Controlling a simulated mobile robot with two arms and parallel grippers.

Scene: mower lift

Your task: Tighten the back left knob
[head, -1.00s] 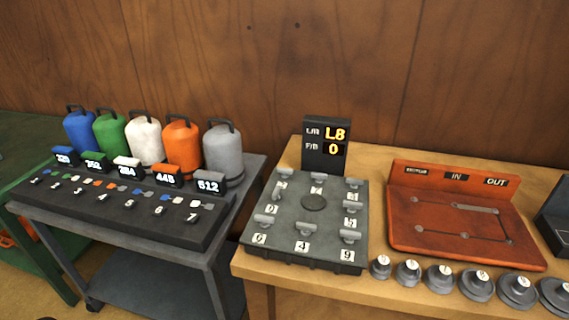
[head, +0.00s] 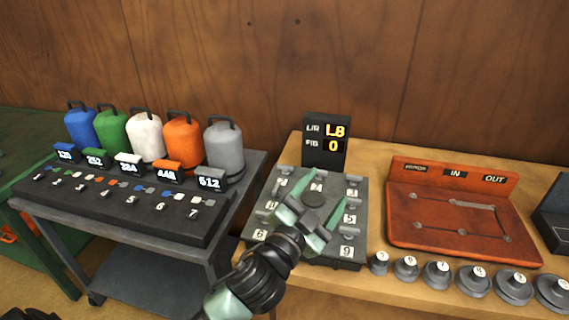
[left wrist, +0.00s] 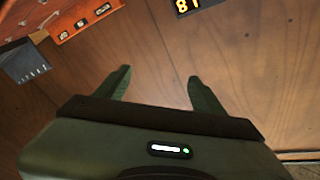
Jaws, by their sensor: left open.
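A dark grey panel (head: 262,243) with several numbered T-shaped knobs and a round dark centre disc (head: 312,200) lies on the wooden bench. The back left knob (head: 284,172) shows at the panel's far left corner, clear of my fingers. My left gripper (head: 321,197) is open and empty over the panel, its fingers spread across the middle and hiding some of the knobs. Its two fingers also show apart in the left wrist view (left wrist: 162,88), with nothing between them. My right gripper is not in view.
A display (head: 325,141) behind the panel reads L8 and 0. A red board (head: 430,225) stands to the right, with several grey weights (head: 437,275) in front. A dark cart (head: 225,200) with several coloured canisters stands left.

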